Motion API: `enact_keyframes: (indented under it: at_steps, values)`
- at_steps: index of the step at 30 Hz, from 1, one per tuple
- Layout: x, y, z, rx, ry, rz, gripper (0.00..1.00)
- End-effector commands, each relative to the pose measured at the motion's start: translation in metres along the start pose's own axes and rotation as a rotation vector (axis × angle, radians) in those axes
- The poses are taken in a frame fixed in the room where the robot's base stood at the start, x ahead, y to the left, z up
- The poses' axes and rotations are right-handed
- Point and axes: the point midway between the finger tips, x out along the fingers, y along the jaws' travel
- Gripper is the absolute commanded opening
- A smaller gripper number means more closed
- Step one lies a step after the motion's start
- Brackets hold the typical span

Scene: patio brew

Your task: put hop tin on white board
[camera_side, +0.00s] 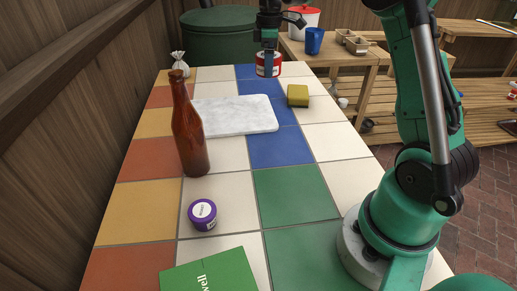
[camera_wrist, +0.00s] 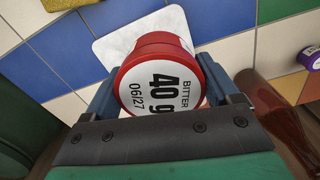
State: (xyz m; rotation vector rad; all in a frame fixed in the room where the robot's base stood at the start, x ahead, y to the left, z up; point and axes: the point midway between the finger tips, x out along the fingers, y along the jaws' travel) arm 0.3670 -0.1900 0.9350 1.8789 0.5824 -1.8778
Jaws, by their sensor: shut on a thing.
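The hop tin is a red tin (camera_side: 268,66) with a white label; in the wrist view the tin (camera_wrist: 158,78) shows "40 g", "BITTER" and "06/27" on its top. My gripper (camera_side: 268,50) is shut on it, with a finger on either side in the wrist view (camera_wrist: 155,90). The tin appears held up over the far end of the table, behind the board in the side view. The white board (camera_side: 235,116) is a pale marble slab lying flat, bare on top. In the wrist view the board (camera_wrist: 115,42) is partly hidden behind the tin.
A tall brown bottle (camera_side: 188,135) stands at the board's left front corner. A yellow sponge (camera_side: 298,95) lies right of the board. A small tied bag (camera_side: 179,65) stands far left.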

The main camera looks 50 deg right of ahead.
Motion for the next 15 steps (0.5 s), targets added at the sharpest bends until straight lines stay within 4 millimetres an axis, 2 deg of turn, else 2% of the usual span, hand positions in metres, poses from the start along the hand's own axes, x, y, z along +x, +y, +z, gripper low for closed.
enact_keyframes:
  at_steps: [1,6,11,15]
  values:
    - [0.011,0.003,-0.018,-0.067,0.0,0.0,0.29]
    - [0.037,0.004,-0.057,-0.232,0.0,0.0,0.29]
    - [0.052,0.002,-0.074,-0.305,0.0,0.0,0.29]
    - [0.075,0.002,-0.077,-0.318,0.0,0.0,0.29]
